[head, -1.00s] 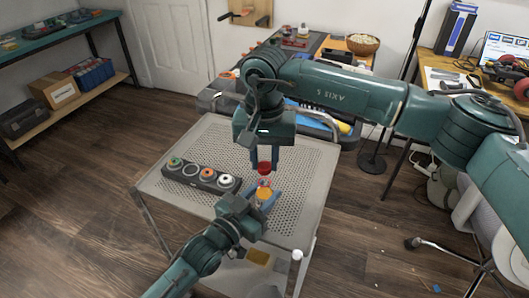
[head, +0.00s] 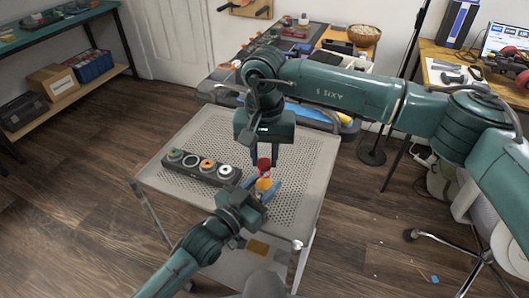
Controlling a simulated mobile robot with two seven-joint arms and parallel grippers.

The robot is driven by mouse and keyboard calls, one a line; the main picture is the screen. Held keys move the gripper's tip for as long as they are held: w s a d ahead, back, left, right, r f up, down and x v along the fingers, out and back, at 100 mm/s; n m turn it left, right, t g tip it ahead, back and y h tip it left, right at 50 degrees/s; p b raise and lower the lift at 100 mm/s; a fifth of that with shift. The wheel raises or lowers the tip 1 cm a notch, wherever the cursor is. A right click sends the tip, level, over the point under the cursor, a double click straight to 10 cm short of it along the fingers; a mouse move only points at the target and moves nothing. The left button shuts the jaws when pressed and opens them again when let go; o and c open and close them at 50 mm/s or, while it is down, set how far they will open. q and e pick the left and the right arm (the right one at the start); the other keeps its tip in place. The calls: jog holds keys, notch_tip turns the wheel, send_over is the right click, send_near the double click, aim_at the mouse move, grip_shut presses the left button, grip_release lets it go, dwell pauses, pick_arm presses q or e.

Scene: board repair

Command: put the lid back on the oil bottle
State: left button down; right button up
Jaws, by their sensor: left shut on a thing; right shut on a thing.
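The oil bottle (head: 264,184), small with an amber top part showing, stands at the middle of the perforated grey cart top (head: 300,190). My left gripper (head: 264,191) is shut on the bottle from the near side, and its fingers hide the bottle's lower part. The red lid (head: 264,163) is directly above the bottle. My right gripper (head: 261,157) points down and is shut on the lid. The lid is very close to the bottle's mouth; I cannot tell whether they touch.
A dark rack (head: 201,169) with several round caps or jars in a row lies left of the bottle. A cluttered workbench (head: 305,60) stands behind the cart. The cart top is bare to the right of the bottle.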

jog(key=shift+f, duration=0.55)
dwell(0.4)
